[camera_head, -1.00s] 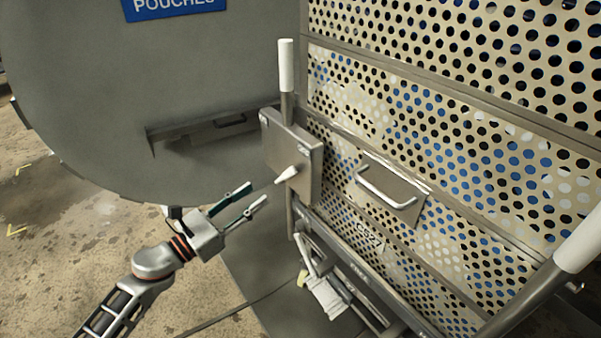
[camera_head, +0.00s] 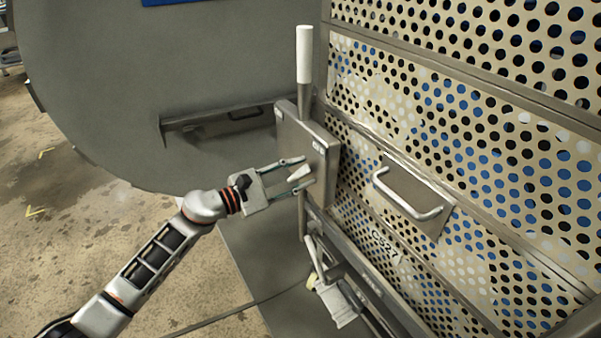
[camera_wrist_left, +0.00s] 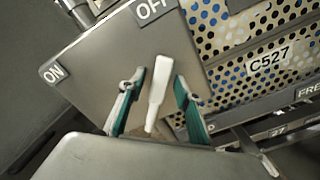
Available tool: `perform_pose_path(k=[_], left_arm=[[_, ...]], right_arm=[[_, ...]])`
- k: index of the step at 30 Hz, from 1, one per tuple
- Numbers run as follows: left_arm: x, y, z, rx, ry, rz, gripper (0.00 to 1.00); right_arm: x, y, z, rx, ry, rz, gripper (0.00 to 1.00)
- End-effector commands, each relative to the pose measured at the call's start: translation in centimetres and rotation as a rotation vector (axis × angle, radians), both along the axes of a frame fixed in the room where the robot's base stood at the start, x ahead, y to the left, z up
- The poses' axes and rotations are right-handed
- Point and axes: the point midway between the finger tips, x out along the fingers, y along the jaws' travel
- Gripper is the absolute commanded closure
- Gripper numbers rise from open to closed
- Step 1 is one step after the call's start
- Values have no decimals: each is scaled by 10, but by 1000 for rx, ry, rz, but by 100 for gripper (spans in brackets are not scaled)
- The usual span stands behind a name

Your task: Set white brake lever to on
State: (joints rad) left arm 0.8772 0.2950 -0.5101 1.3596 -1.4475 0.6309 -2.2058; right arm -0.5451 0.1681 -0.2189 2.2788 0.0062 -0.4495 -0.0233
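The white brake lever (camera_head: 299,173) is a short tapered handle on a grey metal plate (camera_head: 326,150) at the cart's left corner. In the left wrist view the lever (camera_wrist_left: 158,92) stands in front of the plate (camera_wrist_left: 115,55), which carries an OFF label (camera_wrist_left: 155,8) at the top and an ON label (camera_wrist_left: 54,73) at the left. The lever lies nearer the OFF side. My left gripper (camera_head: 304,172) is open, with one finger on each side of the lever; in the wrist view, gaps show between the fingers (camera_wrist_left: 160,78) and it. My right gripper is out of view.
A perforated cart panel (camera_head: 480,120) with a metal handle (camera_head: 405,195) fills the right. A white-gripped upright post (camera_head: 304,55) rises behind the plate. A large grey round door (camera_head: 150,80) stands at the left. A white pedal-like part (camera_head: 337,303) sits low beneath the plate.

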Motion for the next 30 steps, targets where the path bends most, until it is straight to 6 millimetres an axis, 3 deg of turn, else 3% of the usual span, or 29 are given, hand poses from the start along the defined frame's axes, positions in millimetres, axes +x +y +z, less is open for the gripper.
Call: perform_pose_path(k=[9,13,14,20,30], left_arm=[[2,-3,0,0,0,0,67],[2,-3,0,0,0,0,98],[2,-3,0,0,0,0,100],[3,-2,1,-9,13,0,100],[16,7,10,-137,191,0,100]], right_arm=[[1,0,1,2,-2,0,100],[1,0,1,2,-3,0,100],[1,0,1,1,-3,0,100],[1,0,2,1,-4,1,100],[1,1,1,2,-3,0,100]])
